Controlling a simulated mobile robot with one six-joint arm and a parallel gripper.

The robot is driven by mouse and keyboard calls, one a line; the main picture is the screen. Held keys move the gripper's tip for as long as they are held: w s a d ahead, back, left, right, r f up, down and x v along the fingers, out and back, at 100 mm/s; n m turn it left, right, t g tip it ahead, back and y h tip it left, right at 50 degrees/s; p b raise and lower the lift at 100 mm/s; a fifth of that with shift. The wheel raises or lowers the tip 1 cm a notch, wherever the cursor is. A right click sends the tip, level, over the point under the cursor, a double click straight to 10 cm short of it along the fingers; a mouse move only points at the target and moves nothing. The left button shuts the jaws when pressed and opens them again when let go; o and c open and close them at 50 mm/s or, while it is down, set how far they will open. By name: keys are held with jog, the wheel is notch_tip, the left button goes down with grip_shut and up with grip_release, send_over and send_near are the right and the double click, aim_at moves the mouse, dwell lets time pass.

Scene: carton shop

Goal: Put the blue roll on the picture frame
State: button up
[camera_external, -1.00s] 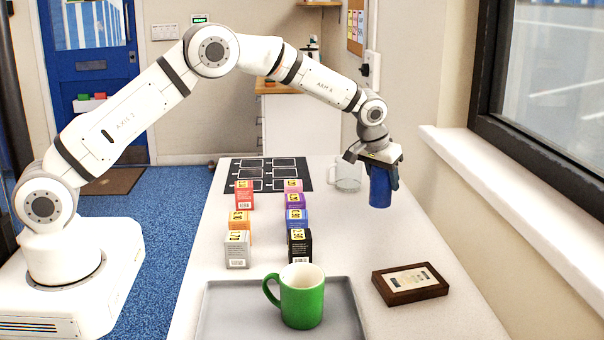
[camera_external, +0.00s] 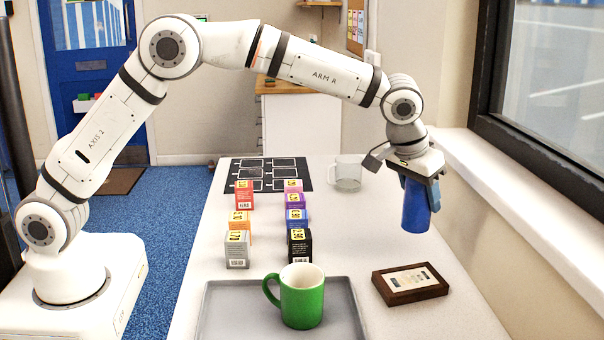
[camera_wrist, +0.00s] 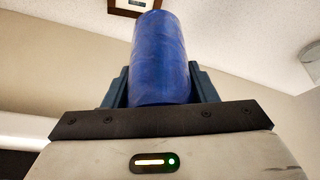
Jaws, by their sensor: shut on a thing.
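My gripper (camera_external: 420,188) is shut on the blue roll (camera_external: 415,208) and holds it upright in the air, above the right side of the table. In the wrist view the blue roll (camera_wrist: 160,60) stands between the two dark fingers. The picture frame (camera_external: 410,283), dark brown with a pale picture, lies flat on the table at the front right. It also shows at the top edge of the wrist view (camera_wrist: 134,5), partly cut off. The roll is above and behind the frame, apart from it.
A grey tray (camera_external: 225,315) with a green mug (camera_external: 302,297) stands left of the frame. Several small coloured cartons (camera_external: 299,246) stand in two rows. A clear glass mug (camera_external: 347,173) and a black marked mat (camera_external: 270,173) are at the back. A window sill (camera_external: 520,210) runs along the right.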

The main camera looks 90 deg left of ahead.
aim_at(423, 200)
jog(key=d, duration=0.3)
jog(key=shift+s, duration=0.35)
jog(key=f, duration=0.3)
jog(key=shift+d+f, duration=0.2)
jog(key=shift+f, duration=0.2)
jog(key=shift+f+p, duration=0.5)
jog(key=shift+f, duration=2.4)
jog(key=shift+f, duration=0.2)
jog(key=o, duration=1.1)
jog(key=shift+o, duration=0.2)
jog(key=shift+r, duration=0.15)
